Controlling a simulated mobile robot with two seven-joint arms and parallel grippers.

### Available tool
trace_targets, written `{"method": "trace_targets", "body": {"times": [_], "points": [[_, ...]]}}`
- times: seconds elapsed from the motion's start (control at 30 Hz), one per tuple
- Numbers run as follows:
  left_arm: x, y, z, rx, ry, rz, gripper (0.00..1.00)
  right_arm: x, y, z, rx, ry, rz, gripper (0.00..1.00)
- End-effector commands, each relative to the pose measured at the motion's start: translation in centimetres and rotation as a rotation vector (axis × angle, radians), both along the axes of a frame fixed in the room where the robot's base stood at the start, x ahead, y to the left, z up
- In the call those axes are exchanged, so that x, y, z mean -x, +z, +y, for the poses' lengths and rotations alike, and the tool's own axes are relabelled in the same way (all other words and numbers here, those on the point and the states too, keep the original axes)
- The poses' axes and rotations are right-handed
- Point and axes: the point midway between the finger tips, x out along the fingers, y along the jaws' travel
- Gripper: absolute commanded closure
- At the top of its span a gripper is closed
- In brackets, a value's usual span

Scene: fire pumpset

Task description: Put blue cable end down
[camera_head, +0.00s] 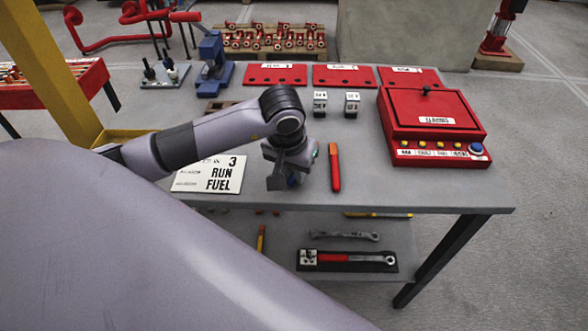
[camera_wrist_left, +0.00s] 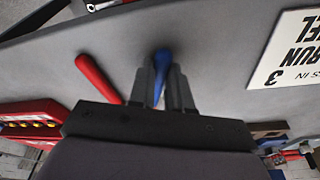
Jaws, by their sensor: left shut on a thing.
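My left gripper (camera_wrist_left: 162,88) is shut on the blue cable end (camera_wrist_left: 161,62), which shows between its two fingers in the left wrist view. In the head view my left gripper (camera_head: 283,180) points down over the front part of the grey table (camera_head: 420,192). The blue cable end is mostly hidden behind the fingers there. I cannot tell whether it touches the table top. My right gripper is not in either view.
A red-handled tool (camera_head: 335,168) lies just right of the gripper; it also shows in the left wrist view (camera_wrist_left: 98,79). A white sign (camera_head: 208,176) lies to the left. A red control box (camera_head: 430,125) stands at the right. Tools (camera_head: 346,261) lie on the lower shelf.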

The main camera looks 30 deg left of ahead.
Motion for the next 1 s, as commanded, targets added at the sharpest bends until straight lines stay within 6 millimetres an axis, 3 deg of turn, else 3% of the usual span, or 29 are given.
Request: {"method": "trace_targets", "body": {"times": [0.23, 0.27, 0.33, 0.77, 0.9, 1.0], "points": [[0.0, -0.4, 0.0, 0.000, 0.000, 0.001, 1.00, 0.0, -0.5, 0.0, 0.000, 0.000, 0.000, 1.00], [0.0, -0.4, 0.0, 0.000, 0.000, 0.001, 0.79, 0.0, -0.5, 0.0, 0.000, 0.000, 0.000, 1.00], [0.0, -0.4, 0.0, 0.000, 0.000, 0.001, 0.56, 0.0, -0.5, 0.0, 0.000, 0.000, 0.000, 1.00], [0.0, 0.2, 0.0, 0.001, 0.000, 0.001, 0.56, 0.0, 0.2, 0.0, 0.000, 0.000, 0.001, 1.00], [0.0, 1.5, -0.1, 0.002, 0.001, 0.000, 0.56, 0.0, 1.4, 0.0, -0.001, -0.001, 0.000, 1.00], [0.5, 3.8, -0.1, -0.002, -0.002, -0.007, 0.56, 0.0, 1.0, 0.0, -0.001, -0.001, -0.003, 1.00]]}}
